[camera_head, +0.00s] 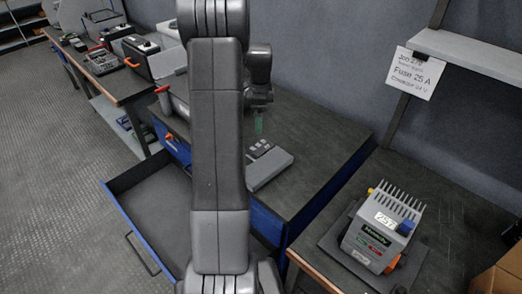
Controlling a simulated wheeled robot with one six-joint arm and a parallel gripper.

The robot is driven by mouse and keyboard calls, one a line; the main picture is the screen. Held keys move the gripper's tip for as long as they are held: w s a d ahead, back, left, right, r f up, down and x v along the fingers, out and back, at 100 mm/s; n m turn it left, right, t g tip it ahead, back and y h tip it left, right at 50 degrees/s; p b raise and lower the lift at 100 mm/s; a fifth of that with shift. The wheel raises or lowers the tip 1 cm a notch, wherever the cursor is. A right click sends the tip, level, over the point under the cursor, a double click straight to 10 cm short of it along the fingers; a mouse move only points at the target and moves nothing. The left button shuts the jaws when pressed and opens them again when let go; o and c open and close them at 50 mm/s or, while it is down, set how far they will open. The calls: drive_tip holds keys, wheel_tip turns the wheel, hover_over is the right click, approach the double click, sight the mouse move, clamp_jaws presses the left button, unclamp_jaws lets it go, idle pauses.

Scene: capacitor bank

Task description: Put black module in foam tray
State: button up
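My arm rises through the middle of the view and hides much of the bench behind it. My gripper (258,124) points down over the middle bench, with something greenish at its tip; I cannot tell whether this is its fingers or a held thing, nor whether it is open or shut. Below it lies a grey flat tray (270,170), perhaps the foam tray, partly hidden by my arm. Small dark blocks (259,149) sit on its far end; I cannot tell whether one is the black module. The gripper tip appears apart from the tray.
A blue-sided drawer (147,184) stands pulled out, its floor bare where visible. A grey finned device (383,229) sits on a dark mat on the right bench. A paper sign (414,73) hangs above. A left bench holds a multimeter (101,62) and cases. The middle bench's right side is clear.

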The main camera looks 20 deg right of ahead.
sight(260, 146)
wheel_tip(260, 146, down, 13)
drive_tip(key=m+p, duration=0.1)
drive_tip(key=m, duration=0.6)
drive_tip(key=shift+f+m+p, duration=0.15)
drive_tip(key=shift+m+p, duration=0.2)
drive_tip(key=shift+m, duration=0.05)
drive_tip(key=c, duration=1.2)
